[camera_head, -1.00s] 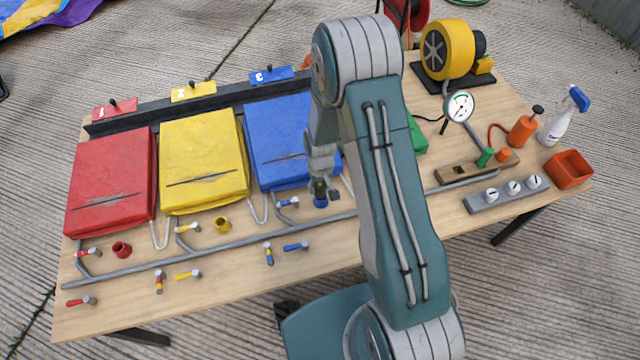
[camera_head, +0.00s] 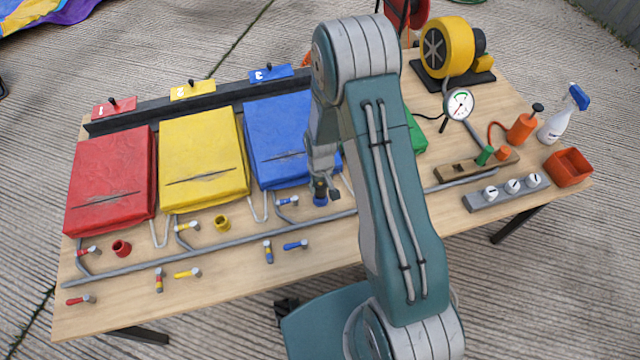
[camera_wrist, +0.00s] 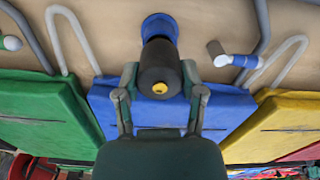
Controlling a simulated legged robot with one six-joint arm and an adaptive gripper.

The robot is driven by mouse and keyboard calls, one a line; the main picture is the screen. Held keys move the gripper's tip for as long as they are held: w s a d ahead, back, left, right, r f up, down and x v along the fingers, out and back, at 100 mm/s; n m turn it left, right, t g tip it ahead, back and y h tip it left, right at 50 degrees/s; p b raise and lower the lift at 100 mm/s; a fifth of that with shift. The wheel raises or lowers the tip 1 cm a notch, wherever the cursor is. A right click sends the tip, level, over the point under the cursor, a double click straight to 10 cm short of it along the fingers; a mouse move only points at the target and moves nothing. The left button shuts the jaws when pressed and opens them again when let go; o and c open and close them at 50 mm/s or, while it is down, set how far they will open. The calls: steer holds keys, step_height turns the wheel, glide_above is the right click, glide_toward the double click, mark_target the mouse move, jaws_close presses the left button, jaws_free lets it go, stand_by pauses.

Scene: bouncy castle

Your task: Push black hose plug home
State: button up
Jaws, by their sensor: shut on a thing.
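The black plug (camera_wrist: 160,68), a dark cylinder with a yellow spot in the middle of its end, sits between the fingers of my gripper (camera_wrist: 160,82) in the wrist view. My gripper is shut on it. A blue ring-shaped socket (camera_wrist: 160,27) lies at the plug's far end, in line with it. In the head view my gripper (camera_head: 322,188) is low over the blue socket (camera_head: 320,200), in front of the blue pad. How deep the plug sits in the socket is hidden.
Red (camera_head: 110,180), yellow (camera_head: 203,158) and blue (camera_head: 277,140) pads stand along the table. Small valves and a grey pipe (camera_head: 215,257) lie in front of them. A yellow blower (camera_head: 448,47), a gauge (camera_head: 459,104) and a spray bottle (camera_head: 565,115) stand at the right.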

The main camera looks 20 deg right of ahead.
steer(key=shift+f, duration=0.9)
stand_by(0.3)
steer(key=o, duration=1.2)
step_height(320, 180, up, 12)
steer(key=shift+f, duration=0.1)
